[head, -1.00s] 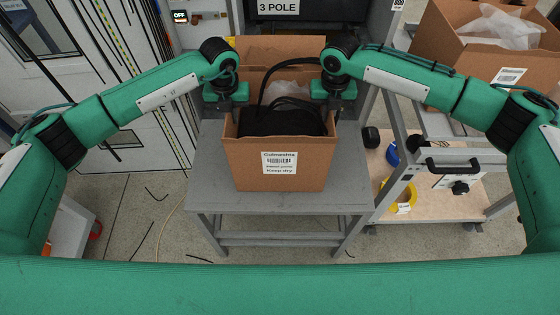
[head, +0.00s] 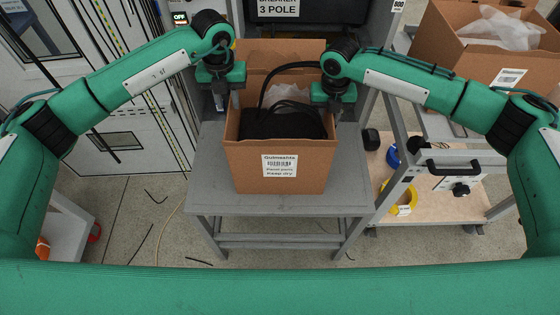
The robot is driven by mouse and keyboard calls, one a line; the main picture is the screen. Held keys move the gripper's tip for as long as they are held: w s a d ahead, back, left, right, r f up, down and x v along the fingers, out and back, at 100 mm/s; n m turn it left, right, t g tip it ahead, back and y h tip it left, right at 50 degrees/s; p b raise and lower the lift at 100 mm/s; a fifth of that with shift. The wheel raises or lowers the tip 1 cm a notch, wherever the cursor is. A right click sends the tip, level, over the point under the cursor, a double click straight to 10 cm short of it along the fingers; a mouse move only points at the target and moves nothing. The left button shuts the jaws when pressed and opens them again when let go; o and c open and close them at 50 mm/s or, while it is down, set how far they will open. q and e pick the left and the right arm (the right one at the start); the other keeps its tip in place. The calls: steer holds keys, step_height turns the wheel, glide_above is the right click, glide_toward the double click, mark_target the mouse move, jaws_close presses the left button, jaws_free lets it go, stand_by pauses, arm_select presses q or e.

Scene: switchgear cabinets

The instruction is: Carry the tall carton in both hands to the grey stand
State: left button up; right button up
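The tall brown carton (head: 279,184), with a white label on its front, stands upright on the grey stand (head: 206,186). Black cable and clear wrap show inside its open top. My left gripper (head: 229,99) is above the carton's left rim, its fingers apart with nothing between them. My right gripper (head: 332,111) is at the top of the carton's right rim. Its fingers look apart, though they are partly hidden by the gripper body, and I cannot tell whether they touch the wall.
A cart (head: 455,210) with a yellow tape roll (head: 399,200) and a blue roll stands at the right. Another open carton (head: 480,70) is at the upper right. Grey cabinets (head: 130,130) are at the left and back. Loose cables lie on the floor.

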arm_select(q)
step_height(320, 180, up, 4)
steer(key=shift+r, duration=0.45)
arm_select(e)
steer(key=shift+r, duration=0.25)
step_height(320, 180, up, 12)
steer(key=shift+f, duration=0.25)
